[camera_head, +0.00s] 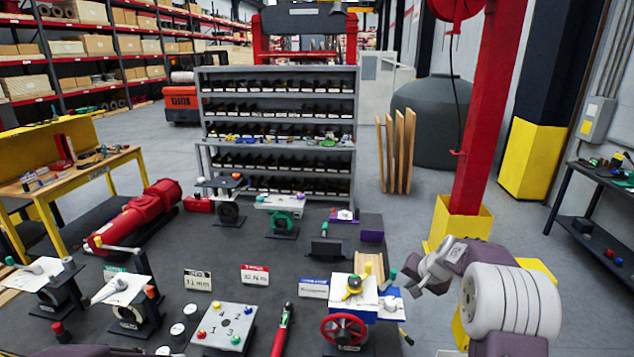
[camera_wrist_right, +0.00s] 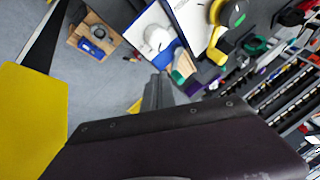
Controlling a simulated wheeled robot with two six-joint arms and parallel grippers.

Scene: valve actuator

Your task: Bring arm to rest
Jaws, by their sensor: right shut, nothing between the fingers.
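My right arm (camera_head: 510,300) comes in from the right of the head view. Its gripper (camera_head: 416,284) hangs over the right end of the dark workbench, beside the white-topped valve unit with a yellow lever (camera_head: 353,288). The gripper is shut and empty. In the right wrist view the shut fingers (camera_wrist_right: 156,92) point away from the camera, with the white-and-blue unit (camera_wrist_right: 158,38) beyond them. My left gripper does not show.
A red handwheel (camera_head: 343,331), a four-button plate (camera_head: 224,326) and several valve units stand on the bench. A red column in a yellow base (camera_head: 460,222) rises behind my right arm. A shelf rack (camera_head: 278,72) stands behind the bench.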

